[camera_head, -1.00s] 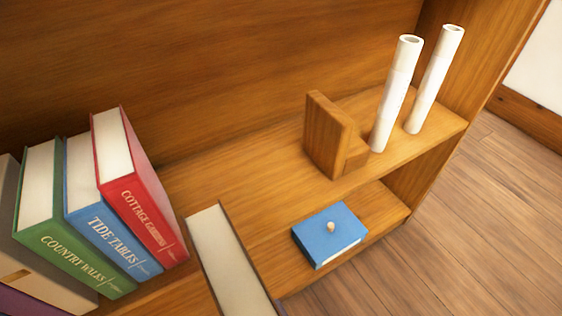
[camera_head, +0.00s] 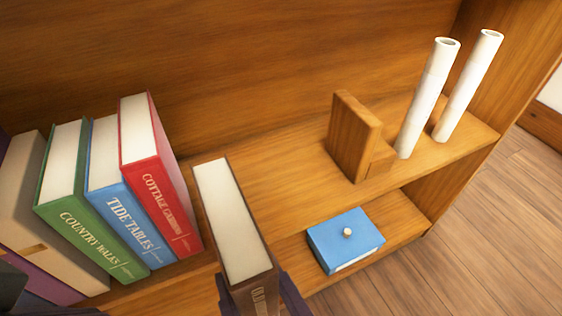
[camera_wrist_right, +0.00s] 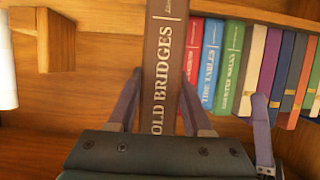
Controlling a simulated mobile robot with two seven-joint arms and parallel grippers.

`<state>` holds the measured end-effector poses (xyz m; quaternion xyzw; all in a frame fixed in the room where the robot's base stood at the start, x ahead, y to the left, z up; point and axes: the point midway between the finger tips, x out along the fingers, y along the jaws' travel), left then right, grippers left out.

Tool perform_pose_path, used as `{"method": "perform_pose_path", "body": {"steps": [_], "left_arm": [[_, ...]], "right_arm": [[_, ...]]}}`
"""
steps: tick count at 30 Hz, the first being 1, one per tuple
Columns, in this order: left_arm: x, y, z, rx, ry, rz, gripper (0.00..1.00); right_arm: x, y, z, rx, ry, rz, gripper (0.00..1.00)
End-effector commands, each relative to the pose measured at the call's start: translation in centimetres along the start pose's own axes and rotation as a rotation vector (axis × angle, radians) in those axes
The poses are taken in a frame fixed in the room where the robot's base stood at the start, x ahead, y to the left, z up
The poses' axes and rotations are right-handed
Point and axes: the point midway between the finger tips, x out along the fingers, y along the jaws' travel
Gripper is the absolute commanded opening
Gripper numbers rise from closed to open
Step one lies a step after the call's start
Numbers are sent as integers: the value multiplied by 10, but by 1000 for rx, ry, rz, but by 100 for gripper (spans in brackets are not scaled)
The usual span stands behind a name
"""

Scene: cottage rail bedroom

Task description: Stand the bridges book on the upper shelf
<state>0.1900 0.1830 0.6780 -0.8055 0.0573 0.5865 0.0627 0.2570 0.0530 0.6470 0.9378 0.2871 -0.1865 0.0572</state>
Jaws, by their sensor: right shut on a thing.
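The brown bridges book (camera_head: 233,219), lettered "Old Bridges" in the right wrist view (camera_wrist_right: 163,70), is upright at the upper shelf's (camera_head: 290,190) front, spine toward me. My right gripper (camera_head: 254,290) is shut on its spine end, a finger on each side. It stands apart from the red book (camera_head: 160,180) on its left and the wooden bookend (camera_head: 352,135) on its right. Its base is hidden, so I cannot tell whether it touches the board. A dark part at the lower left seems to be my left gripper (camera_head: 14,288); its jaws are unclear.
Blue (camera_head: 125,205) and green (camera_head: 85,210) books, among others, lean left of the red one. Two white rolls (camera_head: 428,100) stand right of the bookend. A blue box (camera_head: 345,240) lies on the lower shelf. The board between book and bookend is clear.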

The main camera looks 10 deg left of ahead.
Motion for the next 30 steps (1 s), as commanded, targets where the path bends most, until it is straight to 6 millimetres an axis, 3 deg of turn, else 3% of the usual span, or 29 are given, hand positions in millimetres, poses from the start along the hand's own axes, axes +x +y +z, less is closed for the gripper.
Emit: {"method": "perform_pose_path", "body": {"steps": [24, 30], "left_arm": [[30, 1, 10, -1, 0, 0, 0], [34, 1, 11, -1, 0, 0, 0]], "right_arm": [[64, -1, -26, 1, 10, -2, 0], [63, -17, -24, 4, 7, -2, 0]]}}
